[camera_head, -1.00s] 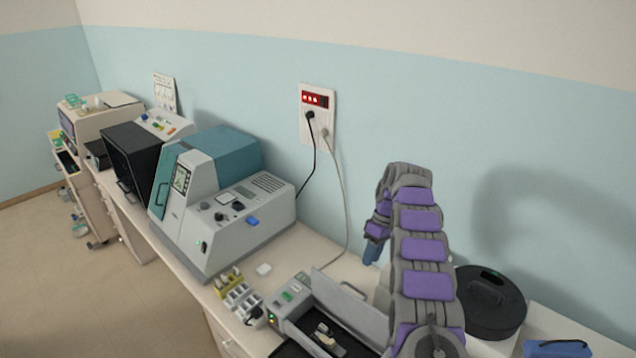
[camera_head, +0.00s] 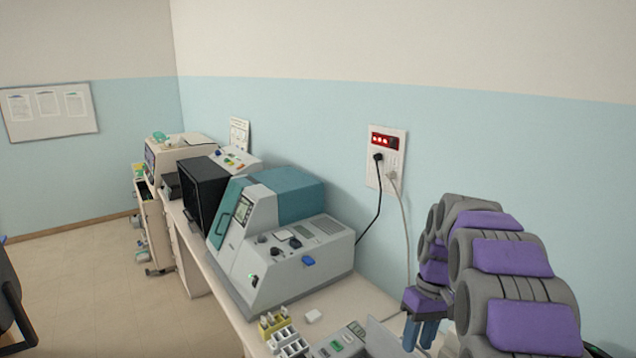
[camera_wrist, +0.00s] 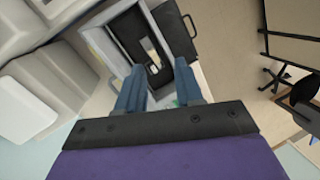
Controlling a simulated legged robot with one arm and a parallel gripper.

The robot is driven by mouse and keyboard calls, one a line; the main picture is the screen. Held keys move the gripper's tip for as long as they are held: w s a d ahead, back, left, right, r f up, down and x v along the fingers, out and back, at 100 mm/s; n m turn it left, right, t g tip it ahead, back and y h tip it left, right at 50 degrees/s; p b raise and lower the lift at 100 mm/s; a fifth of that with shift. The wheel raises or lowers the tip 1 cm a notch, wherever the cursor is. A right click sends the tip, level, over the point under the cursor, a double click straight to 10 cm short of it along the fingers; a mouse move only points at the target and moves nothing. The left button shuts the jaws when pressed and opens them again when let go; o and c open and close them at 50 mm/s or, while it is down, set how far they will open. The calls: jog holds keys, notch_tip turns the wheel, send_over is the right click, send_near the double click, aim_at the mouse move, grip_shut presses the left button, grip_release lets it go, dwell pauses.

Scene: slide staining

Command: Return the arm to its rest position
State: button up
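My arm, grey with purple pads, is folded at the right of the head view. My gripper (camera_head: 418,345) points down at its end, with blue fingers near the wall side of the bench. In the wrist view my gripper (camera_wrist: 160,72) has its two blue fingers spread apart with nothing held between them. Beyond the fingertips is an open grey device (camera_wrist: 128,30) with a dark tray inside holding a small pale item. The fingers appear apart from the device.
A teal and grey machine (camera_head: 330,245) stands on the bench (camera_head: 222,290), with a black box (camera_head: 204,195) behind it. Vial racks (camera_head: 285,335) sit at the bench's front edge. Cables hang from a wall socket (camera_head: 386,160).

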jog(key=s+a+f+m+b, duration=0.1)
jog(key=s+f+b, duration=0.3)
jog(key=s, duration=0.7)
jog(key=s+a+f+m+h+b, duration=0.1)
jog(key=s+a+f+b, duration=0.2)
jog(key=s, duration=0.9)
jog(key=s+a+f+m+b, duration=0.1)
jog(key=s+a+f+b, duration=0.2)
jog(key=s+f+b, duration=0.4)
jog(key=s+f, duration=0.2)
jog(key=s, duration=0.2)
jog(key=shift+s+m+t+h, duration=0.3)
jog(key=shift+s+h, duration=0.05)
jog(key=shift+h, duration=0.05)
